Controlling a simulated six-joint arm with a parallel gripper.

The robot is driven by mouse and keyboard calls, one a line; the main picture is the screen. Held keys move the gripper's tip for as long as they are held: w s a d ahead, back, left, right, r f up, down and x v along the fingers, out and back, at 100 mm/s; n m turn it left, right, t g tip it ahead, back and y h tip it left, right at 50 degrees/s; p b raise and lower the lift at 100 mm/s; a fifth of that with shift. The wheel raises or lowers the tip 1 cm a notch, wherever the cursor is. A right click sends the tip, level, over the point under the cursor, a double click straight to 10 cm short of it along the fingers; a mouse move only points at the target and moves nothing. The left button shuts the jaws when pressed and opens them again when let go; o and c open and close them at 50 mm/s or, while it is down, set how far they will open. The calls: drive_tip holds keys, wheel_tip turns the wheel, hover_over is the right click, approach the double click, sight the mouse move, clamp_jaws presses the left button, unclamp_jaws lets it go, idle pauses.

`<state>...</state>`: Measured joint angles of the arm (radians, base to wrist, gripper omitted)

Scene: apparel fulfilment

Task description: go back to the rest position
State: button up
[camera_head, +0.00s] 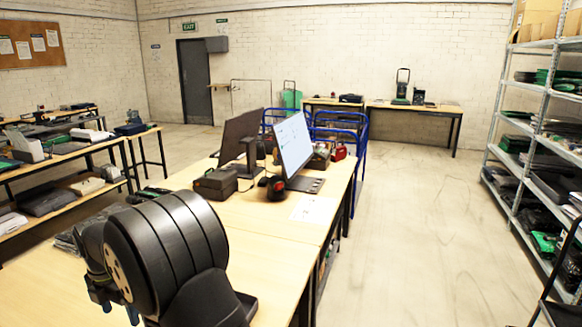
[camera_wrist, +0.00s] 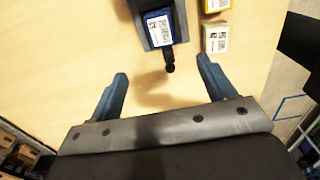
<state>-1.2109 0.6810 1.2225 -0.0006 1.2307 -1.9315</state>
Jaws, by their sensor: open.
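My gripper (camera_wrist: 162,88) shows in the wrist view with its two blue-grey fingers wide apart. Nothing is between them; bare wooden table top (camera_wrist: 60,60) and a soft shadow lie below. In the head view my dark arm fills the lower left over the table (camera_head: 275,255), and the gripper's fingertips are mostly hidden behind it.
In the wrist view, a dark device with a blue and white label (camera_wrist: 158,28) lies beyond the fingers, beside a small box with a white label (camera_wrist: 216,38). In the head view, monitors (camera_head: 292,145) and a dark box (camera_head: 215,184) stand further along the table. Shelves (camera_head: 535,130) stand right, across clear floor.

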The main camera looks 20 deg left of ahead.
wheel_tip(320, 180, down, 18)
drive_tip(key=shift+d+f, duration=0.1)
wheel_tip(320, 180, up, 8)
drive_tip(key=shift+f, duration=0.15)
drive_tip(key=w+d+r, duration=0.1)
drive_tip(key=w+r, duration=0.2)
drive_tip(key=w+d+r, duration=0.1)
drive_tip(key=w+r, duration=0.2)
drive_tip(key=w, duration=0.1)
drive_tip(key=w+d+r, duration=0.1)
drive_tip(key=w+r, duration=0.2)
drive_tip(key=shift+w+d+r, duration=0.25)
drive_tip(key=shift+w+r, duration=0.05)
drive_tip(key=w+d+f, duration=0.3)
drive_tip(key=d+f, duration=0.1)
drive_tip(key=d, duration=0.5)
drive_tip(key=w+d+f, duration=0.3)
drive_tip(key=d+f, duration=0.1)
drive_tip(key=d, duration=0.5)
drive_tip(key=shift+w+d+f+m, duration=0.15)
drive_tip(key=shift+w+d+m, duration=0.1)
drive_tip(key=shift+d+m, duration=0.05)
